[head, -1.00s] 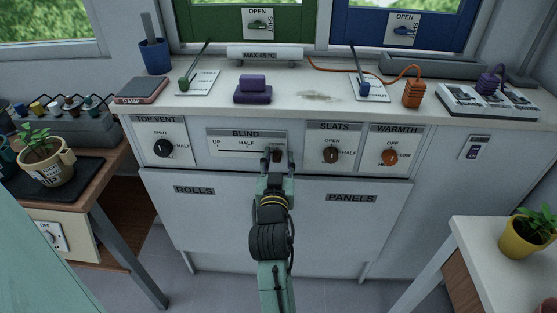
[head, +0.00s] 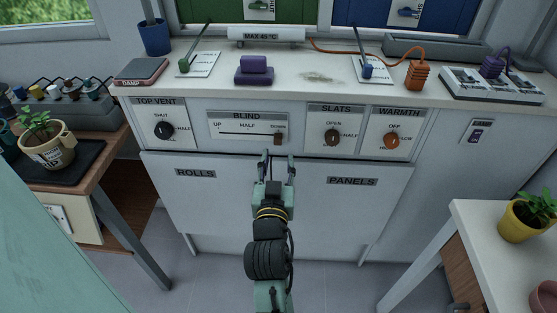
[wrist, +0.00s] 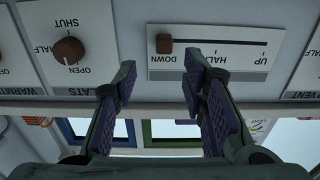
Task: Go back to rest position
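My gripper (head: 277,165) is open and empty in the head view, just below and in front of the blind panel (head: 247,129). In the wrist view its two fingers (wrist: 158,88) stand apart with purple pads, and nothing is between them. The blind's brown slider knob (head: 278,138) sits at the DOWN end of its slot. It also shows in the wrist view (wrist: 164,44), apart from the fingers.
Knobs for top vent (head: 163,130), slats (head: 333,137) and warmth (head: 391,141) flank the slider. The counter above holds a purple block (head: 254,69) and an orange plug (head: 417,75). Side tables with potted plants stand left (head: 47,141) and right (head: 527,217). The floor between is clear.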

